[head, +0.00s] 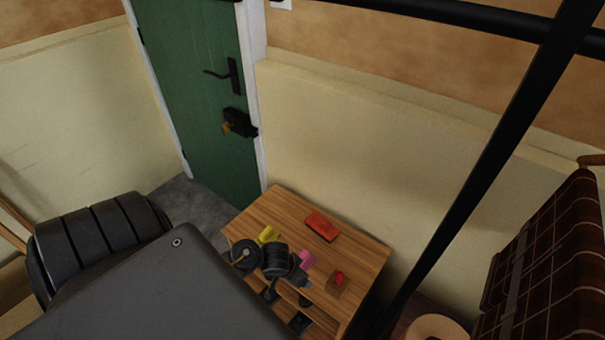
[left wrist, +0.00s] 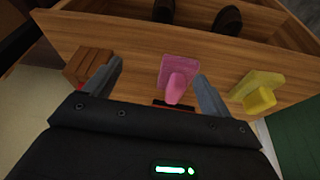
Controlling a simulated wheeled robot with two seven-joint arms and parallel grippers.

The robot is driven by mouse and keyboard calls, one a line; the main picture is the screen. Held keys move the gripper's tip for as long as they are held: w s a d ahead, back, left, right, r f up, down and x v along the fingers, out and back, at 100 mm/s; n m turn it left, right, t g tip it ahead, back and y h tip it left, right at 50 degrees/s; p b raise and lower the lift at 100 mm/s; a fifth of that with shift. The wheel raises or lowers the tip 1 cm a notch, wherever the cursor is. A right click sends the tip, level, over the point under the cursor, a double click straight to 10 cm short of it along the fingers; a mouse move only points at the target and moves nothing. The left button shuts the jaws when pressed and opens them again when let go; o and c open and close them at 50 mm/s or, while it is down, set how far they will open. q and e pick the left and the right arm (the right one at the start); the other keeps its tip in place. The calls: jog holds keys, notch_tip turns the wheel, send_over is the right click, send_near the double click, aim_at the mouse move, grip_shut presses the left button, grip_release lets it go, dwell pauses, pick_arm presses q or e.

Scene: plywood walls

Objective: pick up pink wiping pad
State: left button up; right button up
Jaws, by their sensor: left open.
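The pink wiping pad (head: 306,259) lies on top of a small wooden shelf unit (head: 363,247), partly hidden by my left gripper in the head view. In the left wrist view the pink pad (left wrist: 176,72) has a raised grip and shows between the two fingers, with nothing clamped. My left gripper (head: 302,281) is open beside the pad; it also shows in the left wrist view (left wrist: 159,70). I cannot tell whether the fingers touch the pad. My right gripper is not in view.
A yellow pad (left wrist: 258,88) lies to one side of the pink one. A brown block (head: 336,287) with a red piece and a red flat box (head: 321,226) are also on the top. Dark shoes (left wrist: 228,19) sit below. A green door (head: 200,90) stands behind.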

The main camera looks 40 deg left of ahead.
aim_at(303, 255)
pick_arm(q)
jog(key=w+a+r, duration=0.3)
jog(key=r, duration=0.2)
jog(key=shift+n+t+y, duration=0.3)
jog(key=b+x, duration=0.3)
jog(key=x, duration=0.2)
jog(key=shift+s+a+f, duration=0.15)
jog(key=shift+f, duration=0.15)
jog(key=shift+b+x, duration=0.95)
jog(key=shift+x, duration=1.4)
jog(key=shift+w+a+f, duration=0.15)
jog(key=shift+w+f, duration=0.05)
jog(key=shift+w, duration=0.05)
jog(key=c, duration=1.1)
jog(key=shift+r, duration=0.3)
jog(key=r+p, duration=0.2)
jog(key=r, duration=0.1)
jog(key=shift+s+r, duration=0.25)
jog(key=s+r+p, duration=0.1)
jog(key=s+r, duration=0.2)
jog(key=s, duration=0.1)
jog(key=s+d+r+p, duration=0.1)
jog(key=s+r+p, duration=0.1)
jog(key=s, duration=0.3)
jog(key=s+d+r+p, duration=0.1)
jog(key=s+r, duration=0.3)
jog(key=shift+s+d, duration=0.15)
jog(key=shift+s, duration=0.05)
